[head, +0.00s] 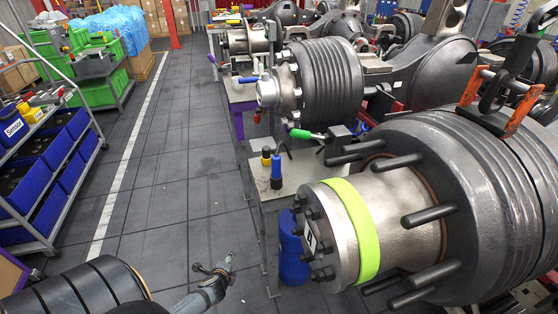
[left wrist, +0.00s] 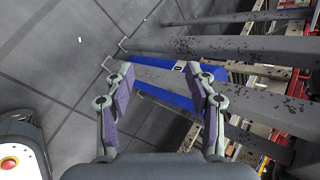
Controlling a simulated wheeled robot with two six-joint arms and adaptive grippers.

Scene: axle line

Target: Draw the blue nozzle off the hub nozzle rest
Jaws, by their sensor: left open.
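A blue handle-like piece (head: 248,79) lies level beside the far hub (head: 268,93); I cannot tell whether it is the nozzle. A blue upright piece with a dark top (head: 277,172) stands on a small grey stand (head: 262,196); it could also be the nozzle. The nozzle rest is not clear. My left gripper (head: 228,262) is low over the floor, left of the near hub and apart from both blue pieces. In the left wrist view its fingers (left wrist: 163,85) are open with nothing gripped. My right gripper is not in view.
A near hub with a lime band (head: 366,228) and long studs fills the right. A blue cylinder (head: 293,250) stands below the stand. A green-handled piece (head: 308,134) and a yellow piece (head: 266,156) are nearby. A bin rack (head: 45,165) is left; the aisle is clear.

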